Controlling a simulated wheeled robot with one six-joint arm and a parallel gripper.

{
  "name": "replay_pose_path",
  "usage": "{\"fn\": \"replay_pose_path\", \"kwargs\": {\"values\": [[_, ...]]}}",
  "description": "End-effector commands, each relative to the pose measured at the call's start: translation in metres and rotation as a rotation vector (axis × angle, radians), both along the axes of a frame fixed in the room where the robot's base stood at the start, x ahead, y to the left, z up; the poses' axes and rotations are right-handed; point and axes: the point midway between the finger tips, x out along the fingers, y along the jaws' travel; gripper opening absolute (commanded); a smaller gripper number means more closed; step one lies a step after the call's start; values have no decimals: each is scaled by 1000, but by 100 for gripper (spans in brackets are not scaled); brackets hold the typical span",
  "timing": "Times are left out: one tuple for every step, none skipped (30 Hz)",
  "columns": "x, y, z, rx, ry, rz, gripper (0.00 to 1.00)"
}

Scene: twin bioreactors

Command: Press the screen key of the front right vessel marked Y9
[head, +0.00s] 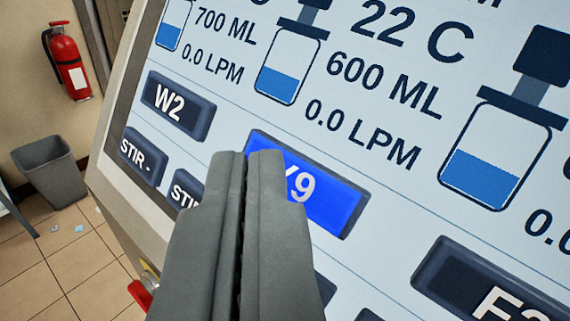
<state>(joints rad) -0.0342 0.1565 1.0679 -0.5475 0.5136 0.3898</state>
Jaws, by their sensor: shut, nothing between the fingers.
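The Y9 key (335,204) is a bright blue raised key on the tilted screen (235,112), near the middle of the head view. My gripper (248,156) is shut and empty, its fingertips in front of the key's left part. The fingers hide that part and some of the letter Y. I cannot tell whether the tips touch the key. Above the key the screen shows a vessel picture with blue liquid, 600 ML and 0.0 LPM.
A dark W2 key (178,106) and STIR keys (142,155) lie to the left, and another dark key (490,290) at lower right. A red emergency knob (140,293) shows at lower left.

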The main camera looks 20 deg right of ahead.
Motion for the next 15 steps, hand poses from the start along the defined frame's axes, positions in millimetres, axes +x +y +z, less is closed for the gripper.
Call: {"fn": "replay_pose_path", "kwargs": {"values": [[0,0,0,0,0,0,0],[0,0,0,0,0,0,0],[0,0,0,0,0,0,0],[0,0,0,0,0,0,0],[0,0,0,0,0,0,0],[0,0,0,0,-1,0,0],[0,0,1,0,-1,0,0],[-1,1,1,0,-1,0,0],[-2,2,2,0,-1,1,0],[-2,3,3,0,-1,1,0],[-3,5,4,-1,-1,1,0],[-5,7,5,-1,-2,1,0],[-6,8,6,-1,-2,1,0],[-7,10,8,-1,-2,1,0],[-9,12,9,-1,-2,1,0]]}}
